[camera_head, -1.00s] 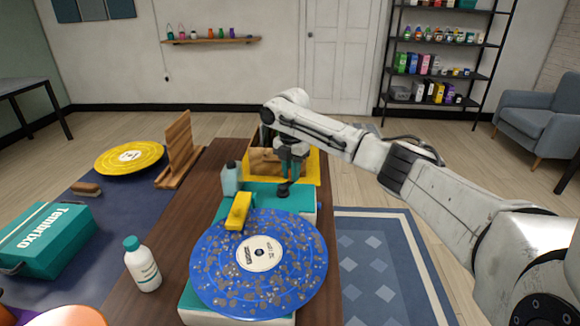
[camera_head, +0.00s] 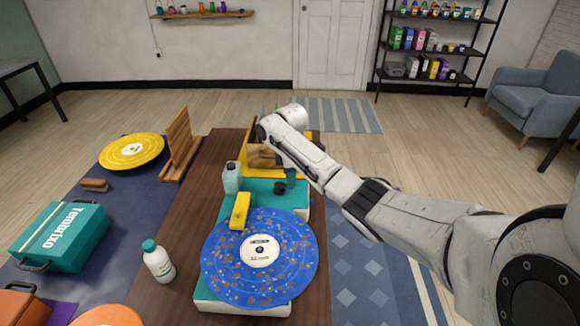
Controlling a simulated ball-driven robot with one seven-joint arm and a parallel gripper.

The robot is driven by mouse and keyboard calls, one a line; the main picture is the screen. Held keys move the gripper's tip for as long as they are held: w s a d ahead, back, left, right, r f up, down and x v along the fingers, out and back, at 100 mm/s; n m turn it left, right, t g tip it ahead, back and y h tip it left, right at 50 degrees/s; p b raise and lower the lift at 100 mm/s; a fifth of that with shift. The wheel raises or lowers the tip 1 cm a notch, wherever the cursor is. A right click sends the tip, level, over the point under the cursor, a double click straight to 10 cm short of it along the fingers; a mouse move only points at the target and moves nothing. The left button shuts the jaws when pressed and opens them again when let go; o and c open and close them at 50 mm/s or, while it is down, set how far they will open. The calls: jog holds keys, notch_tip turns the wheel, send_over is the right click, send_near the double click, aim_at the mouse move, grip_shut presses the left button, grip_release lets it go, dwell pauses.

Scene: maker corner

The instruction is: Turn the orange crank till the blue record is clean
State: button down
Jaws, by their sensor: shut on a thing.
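The blue record (camera_head: 222,262) lies flat on a teal and white cleaning machine (camera_head: 262,197), with brown-grey specks over much of its face and a pale label in the middle. A yellow bar (camera_head: 240,212) reaches over the record's far left edge. My gripper (camera_head: 284,186) points down at the far end of the machine, beside a dark round knob. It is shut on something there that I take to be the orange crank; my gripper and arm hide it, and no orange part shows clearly.
A grey-blue bottle (camera_head: 231,178) stands close left of the machine. A white bottle with a teal cap (camera_head: 158,262), a teal case (camera_head: 62,238), a brush (camera_head: 94,185) and a yellow record (camera_head: 132,152) are further left. A wooden stand (camera_head: 181,148) and yellow tray (camera_head: 292,172) are behind.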

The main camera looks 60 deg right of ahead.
jog(key=m+p, duration=0.1)
jog(key=a+m+p, duration=0.1)
jog(key=m, duration=0.1)
jog(key=m+p, duration=0.1)
jog(key=shift+s+a+r+m+p, duration=0.1)
jog(key=shift+a+r+m+p, duration=0.05)
jog(key=shift+a+m+p, duration=0.2)
jog(key=m+p, duration=0.1)
jog(key=a+m+p, duration=0.1)
jog(key=m, duration=0.1)
jog(key=shift+a+m, duration=0.1)
jog(key=shift+m, duration=0.15)
jog(key=m, duration=0.2)
jog(key=w+a+m+p, duration=0.1)
jog(key=m, duration=0.1)
jog(key=shift+a, duration=0.1)
jog(key=shift+w+a+m, duration=0.15)
jog(key=shift+w+m, duration=0.05)
jog(key=shift+m, duration=0.65)
jog(key=shift+w+a+m, duration=0.1)
jog(key=shift+w+m, duration=0.1)
jog(key=shift+m, duration=0.6)
jog(key=shift+w+a+m, duration=0.15)
jog(key=shift+w+m, duration=0.05)
jog(key=shift+m, duration=0.65)
jog(key=c, duration=1)
grip_release()
notch_tip(320, 180, up, 11)
jog(key=shift+f, duration=0.2)
